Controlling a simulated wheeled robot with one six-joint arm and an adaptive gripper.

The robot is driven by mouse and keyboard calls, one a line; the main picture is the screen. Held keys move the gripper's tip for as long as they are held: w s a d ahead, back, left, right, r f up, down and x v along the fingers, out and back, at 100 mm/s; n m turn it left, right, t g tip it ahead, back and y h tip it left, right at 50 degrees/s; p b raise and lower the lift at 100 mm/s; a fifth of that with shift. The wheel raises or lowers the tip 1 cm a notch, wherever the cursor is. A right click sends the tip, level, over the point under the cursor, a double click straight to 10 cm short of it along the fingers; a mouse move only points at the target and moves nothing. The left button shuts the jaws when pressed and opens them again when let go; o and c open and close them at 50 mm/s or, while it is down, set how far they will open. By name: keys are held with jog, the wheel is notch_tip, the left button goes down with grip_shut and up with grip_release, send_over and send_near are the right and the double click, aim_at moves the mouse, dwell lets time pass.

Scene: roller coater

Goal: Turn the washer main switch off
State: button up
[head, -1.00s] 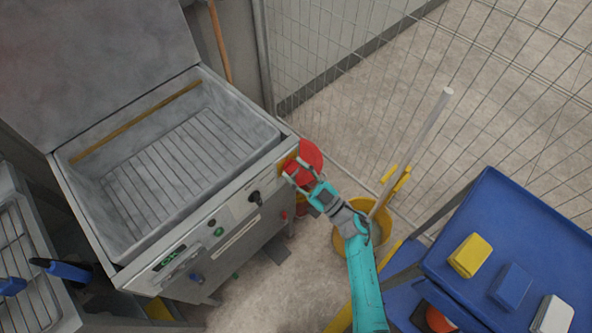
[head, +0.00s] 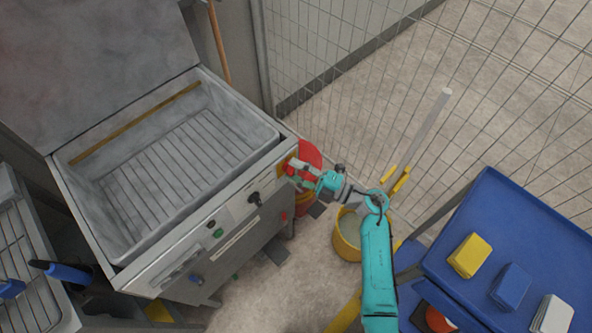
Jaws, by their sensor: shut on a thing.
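The washer (head: 215,222) stands at the left with its lid up. Its main switch (head: 286,164), red on a yellow plate, is at the right end of the front panel and mostly hidden by my gripper. My gripper (head: 291,169) is shut on the switch, reaching in from the right. The fingers cover the handle, so its exact angle is hard to see. The panel display (head: 177,272) is dark.
A black knob (head: 255,198) and a green button (head: 218,233) sit left of my gripper. A red and yellow bin (head: 310,153) stands just behind it. A yellow mop bucket (head: 346,240) and blue cart (head: 480,215) are at the right, near my arm.

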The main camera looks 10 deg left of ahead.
jog(key=shift+n+g+h, duration=0.5)
jog(key=shift+n+h, duration=0.1)
jog(key=shift+n, duration=1.3)
jog(key=o, duration=1.1)
jog(key=shift+o, duration=0.2)
jog(key=shift+r, duration=0.1)
